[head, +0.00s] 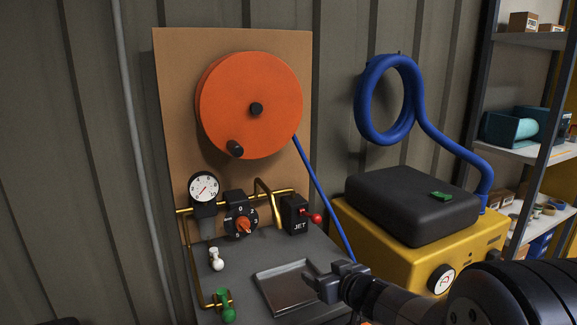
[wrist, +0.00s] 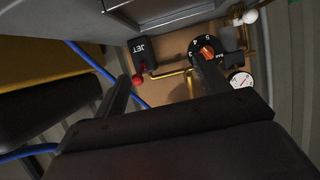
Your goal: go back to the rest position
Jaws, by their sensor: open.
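My gripper (head: 324,283) is at the lower middle of the head view, over the right part of a shallow metal tray on the grey bench. In the wrist view my gripper (wrist: 163,85) shows its two dark fingers spread wide apart, with nothing between them. Beyond the fingers in that view are the black JET box (wrist: 142,50) with its red-tipped lever (wrist: 138,80) and the numbered dial (wrist: 206,50) with an orange knob. My arm runs from the gripper to the lower right of the head view.
An orange reel (head: 270,85) hangs on a brown board above a gauge (head: 204,188) and brass pipes. The metal tray (head: 268,290) looks empty. A yellow machine (head: 375,245) with a black cushion-like top (head: 410,205) stands right of the bench. A blue hose (head: 365,115) hangs behind it.

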